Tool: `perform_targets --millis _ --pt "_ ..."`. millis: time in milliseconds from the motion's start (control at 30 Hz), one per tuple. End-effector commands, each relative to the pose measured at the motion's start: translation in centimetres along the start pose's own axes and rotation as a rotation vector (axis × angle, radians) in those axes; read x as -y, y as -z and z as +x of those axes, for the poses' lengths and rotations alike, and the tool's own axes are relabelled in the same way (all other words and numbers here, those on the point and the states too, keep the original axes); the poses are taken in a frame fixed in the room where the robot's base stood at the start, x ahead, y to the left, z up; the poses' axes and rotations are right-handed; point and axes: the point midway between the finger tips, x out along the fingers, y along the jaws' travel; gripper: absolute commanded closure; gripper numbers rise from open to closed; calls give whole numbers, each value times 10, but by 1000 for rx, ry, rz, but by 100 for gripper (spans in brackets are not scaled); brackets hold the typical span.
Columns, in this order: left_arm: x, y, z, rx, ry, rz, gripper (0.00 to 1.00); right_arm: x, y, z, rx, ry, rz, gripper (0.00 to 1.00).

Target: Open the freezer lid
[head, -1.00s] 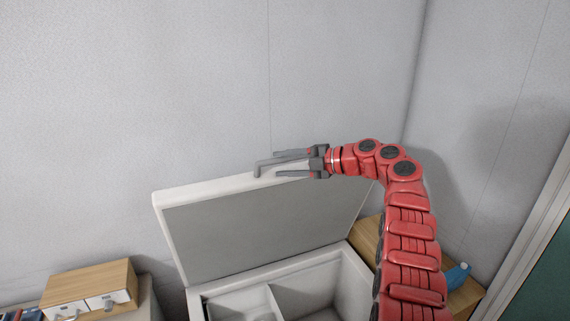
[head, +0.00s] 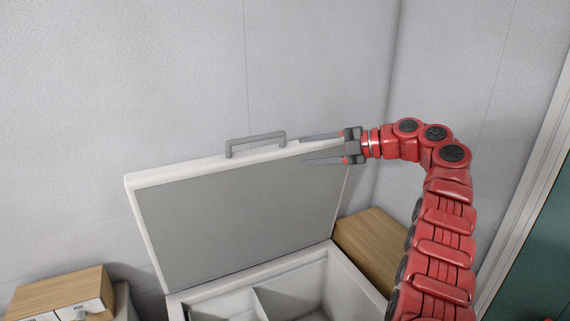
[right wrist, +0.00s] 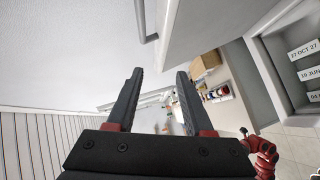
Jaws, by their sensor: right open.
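The freezer lid (head: 235,215) stands raised and tilted up behind the open freezer (head: 285,268), its grey inner panel facing me. A grey bar handle (head: 256,139) is on its top edge; part of it also shows in the right wrist view (right wrist: 141,20). My right gripper (head: 305,150) is open at the right part of the lid's top edge, to the right of the handle and apart from it. In the right wrist view its open fingers (right wrist: 160,76) have nothing between them. My left gripper is not in view.
A wooden-topped unit (head: 375,242) stands right of the freezer, close to my right arm. A small wooden drawer box (head: 62,292) is at the lower left. Grey walls meet behind the lid. The space above the lid is free.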

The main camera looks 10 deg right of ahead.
Motion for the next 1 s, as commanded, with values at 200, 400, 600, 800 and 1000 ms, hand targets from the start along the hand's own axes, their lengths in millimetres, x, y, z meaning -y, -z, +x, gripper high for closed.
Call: perform_targets --millis 200,400,600,800,1000 --pt "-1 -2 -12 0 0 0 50 1 0 -38 0 1 0 48" --pt "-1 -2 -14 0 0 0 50 0 0 -49 -1 1 1 48" --pt "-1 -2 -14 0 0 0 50 0 0 -49 -1 1 0 48" --pt "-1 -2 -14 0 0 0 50 -1 0 -49 -1 0 0 80" --pt "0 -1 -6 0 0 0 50 -68 -4 -43 71 -167 -91 100"
